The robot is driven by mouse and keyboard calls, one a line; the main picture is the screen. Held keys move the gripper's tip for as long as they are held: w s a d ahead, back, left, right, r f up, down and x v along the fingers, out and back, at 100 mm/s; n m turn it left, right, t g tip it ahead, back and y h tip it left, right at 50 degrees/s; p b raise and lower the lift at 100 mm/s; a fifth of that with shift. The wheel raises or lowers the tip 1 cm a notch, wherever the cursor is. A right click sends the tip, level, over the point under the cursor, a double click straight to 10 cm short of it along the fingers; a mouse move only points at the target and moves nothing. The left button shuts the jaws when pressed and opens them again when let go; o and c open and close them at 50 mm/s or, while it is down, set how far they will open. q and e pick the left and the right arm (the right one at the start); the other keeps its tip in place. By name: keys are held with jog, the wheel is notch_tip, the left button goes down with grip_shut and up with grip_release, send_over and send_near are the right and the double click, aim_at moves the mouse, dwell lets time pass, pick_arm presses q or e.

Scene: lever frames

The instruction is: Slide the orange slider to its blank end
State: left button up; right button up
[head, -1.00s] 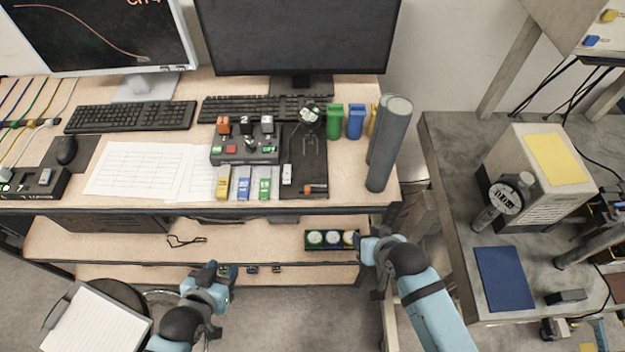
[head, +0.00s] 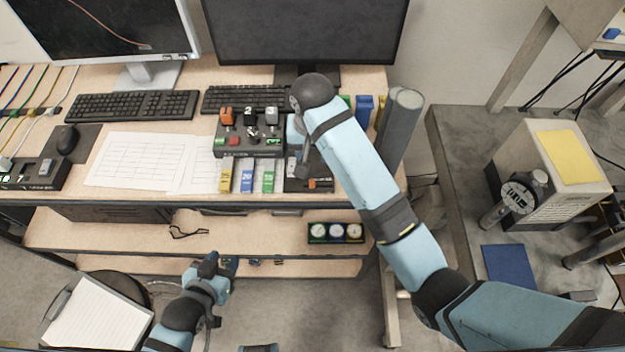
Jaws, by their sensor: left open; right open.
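An orange block (head: 227,117) stands at the back left of the dark control panel (head: 270,151). A black block (head: 249,116) and a white block (head: 271,115) stand beside it. Its markings and blank end are too small to read. Another orange part (head: 319,183) lies at the front of the black plate right of the panel. My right gripper (head: 302,168) points down over that plate, open, close to the panel's right edge and right of the orange block. My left gripper (head: 223,262) is open, low in front of the desk, away from the panel.
Yellow, blue and green tagged blocks (head: 247,176) stand in front of the panel. Grey cylinders (head: 401,130) stand right of my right arm, which hides part of the black plate. A keyboard (head: 245,99) lies behind. Papers (head: 140,160) lie left of the panel.

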aim_at(312, 181)
notch_tip(312, 181, down, 12)
jog(key=shift+r+p, duration=0.1)
jog(key=shift+p, duration=0.75)
jog(key=shift+c, duration=0.2)
grip_shut()
